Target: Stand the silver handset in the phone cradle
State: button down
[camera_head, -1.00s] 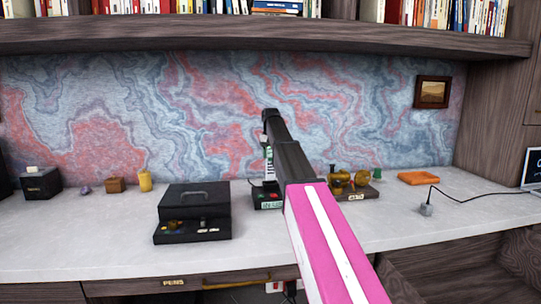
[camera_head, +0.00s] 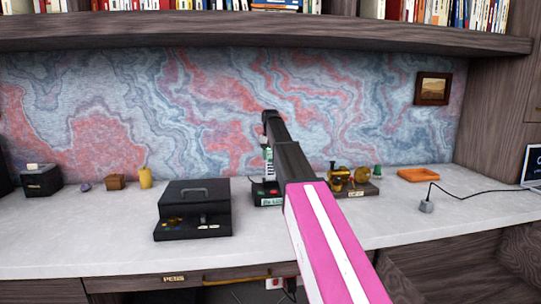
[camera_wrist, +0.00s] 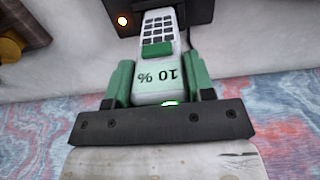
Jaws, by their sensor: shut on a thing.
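The silver handset (camera_wrist: 160,60) has a dark keypad, a green screen and a pale green label reading 10 %. In the wrist view it lies between the green fingers of my gripper (camera_wrist: 159,68), which is shut on it. Its far end reaches the dark phone cradle (camera_wrist: 198,10), which shows an orange light. In the head view the handset (camera_head: 268,166) is upright just above or in the cradle (camera_head: 266,190), partly hidden by my arm. I cannot tell whether it is seated. The gripper is mostly hidden behind my arm there.
A black case (camera_head: 194,205) stands left of the cradle. A dark stand with brass-coloured items (camera_head: 357,183) is close on its right. An orange tray (camera_head: 418,175) and a grey corded block (camera_head: 426,206) are farther right.

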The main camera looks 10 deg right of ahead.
jog(key=shift+f, duration=1)
jog(key=shift+c, duration=2.1)
grip_release()
jog(key=shift+r, duration=0.15)
notch_tip(320, 180, up, 10)
jog(key=shift+r, duration=0.3)
jog(key=shift+s, duration=0.1)
